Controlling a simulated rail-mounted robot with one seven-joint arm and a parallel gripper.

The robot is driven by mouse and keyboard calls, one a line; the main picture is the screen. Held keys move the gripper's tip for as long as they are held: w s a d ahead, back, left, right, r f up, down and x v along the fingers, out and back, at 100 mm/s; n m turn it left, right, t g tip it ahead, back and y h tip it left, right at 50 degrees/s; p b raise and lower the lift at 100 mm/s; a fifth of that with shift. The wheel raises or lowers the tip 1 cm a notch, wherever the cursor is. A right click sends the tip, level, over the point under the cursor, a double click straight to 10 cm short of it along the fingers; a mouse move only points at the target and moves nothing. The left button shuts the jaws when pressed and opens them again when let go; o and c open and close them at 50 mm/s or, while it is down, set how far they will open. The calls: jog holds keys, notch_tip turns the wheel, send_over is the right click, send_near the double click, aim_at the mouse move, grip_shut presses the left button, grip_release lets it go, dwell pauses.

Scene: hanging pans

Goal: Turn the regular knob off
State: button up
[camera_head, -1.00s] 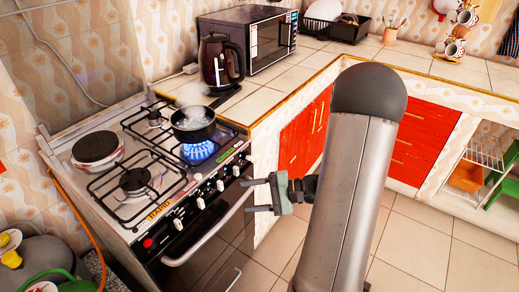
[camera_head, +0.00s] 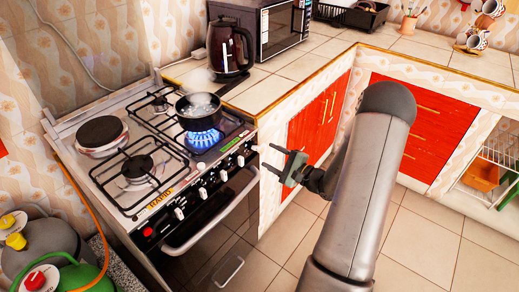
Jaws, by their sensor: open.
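The stove (camera_head: 150,235) stands at the left, with a row of white knobs (camera_head: 202,193) along its slanted front panel and a red button at the panel's left end. A blue flame (camera_head: 201,140) burns under a dark pot (camera_head: 198,113) of steaming liquid on the right front burner. I cannot tell which knob is the regular one. My gripper (camera_head: 272,162) is open and empty. Its fingers point left toward the right end of the knob panel, apart from the knobs as far as I can tell. My arm hides part of the cabinets.
A dark kettle (camera_head: 230,50) and a microwave (camera_head: 283,28) stand on the tiled counter behind the stove. The oven handle (camera_head: 212,215) sticks out below the knobs. Gas cylinders (camera_head: 48,246) stand at the lower left. The tiled floor in front is clear.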

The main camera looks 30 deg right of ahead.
aim_at(257, 149)
jog(key=x, duration=0.5)
jog(key=shift+w+a, duration=0.15)
jog(key=shift+w, duration=0.2)
jog(key=c, duration=1)
